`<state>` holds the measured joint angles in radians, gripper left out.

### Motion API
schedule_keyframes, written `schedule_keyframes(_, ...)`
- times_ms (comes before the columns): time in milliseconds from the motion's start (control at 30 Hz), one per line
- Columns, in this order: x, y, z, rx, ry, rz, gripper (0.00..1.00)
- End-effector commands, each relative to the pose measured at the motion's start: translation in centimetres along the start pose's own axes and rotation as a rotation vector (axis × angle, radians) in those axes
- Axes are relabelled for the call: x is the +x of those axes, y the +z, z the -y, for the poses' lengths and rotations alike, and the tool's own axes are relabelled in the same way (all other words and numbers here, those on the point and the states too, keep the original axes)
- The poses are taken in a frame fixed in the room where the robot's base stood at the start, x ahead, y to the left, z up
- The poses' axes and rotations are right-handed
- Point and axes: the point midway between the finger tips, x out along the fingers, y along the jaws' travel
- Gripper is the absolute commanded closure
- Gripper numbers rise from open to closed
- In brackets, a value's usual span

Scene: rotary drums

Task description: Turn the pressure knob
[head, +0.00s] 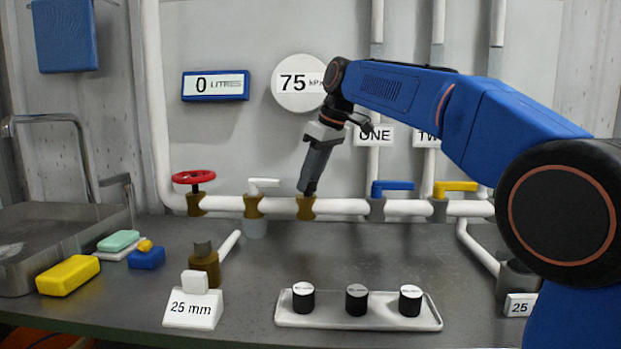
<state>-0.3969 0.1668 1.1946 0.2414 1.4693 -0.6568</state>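My gripper (309,187) points down onto a brass fitting (306,208) on the white horizontal pipe, below the pressure gauge. Its fingertips meet the top of this fitting. Any knob there is hidden behind or between the fingers, and I cannot tell whether they are closed on it. The round white pressure gauge (297,84) on the back wall reads 75 kPa; its right edge is partly covered by my arm.
Along the pipe are a red handwheel (194,177), a white-lever valve (264,182), a blue lever (393,187) and a yellow lever (455,187). A tray (357,324) with black cylinders lies in front. A sink (50,240) is at left.

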Motion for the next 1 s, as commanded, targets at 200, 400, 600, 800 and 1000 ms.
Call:
schedule_keyframes(200,-0.02,0.00,0.02,0.017,0.008,0.000,0.85)
schedule_keyframes(400,0.01,-0.01,0.11,0.091,0.039,0.000,0.85)
schedule_keyframes(600,-0.04,-0.04,0.27,0.231,0.098,-0.001,0.85)
schedule_keyframes(800,0.03,-0.10,0.41,0.405,0.169,0.000,0.85)
schedule_keyframes(1000,0.08,-0.19,0.51,0.573,0.238,0.000,0.85)
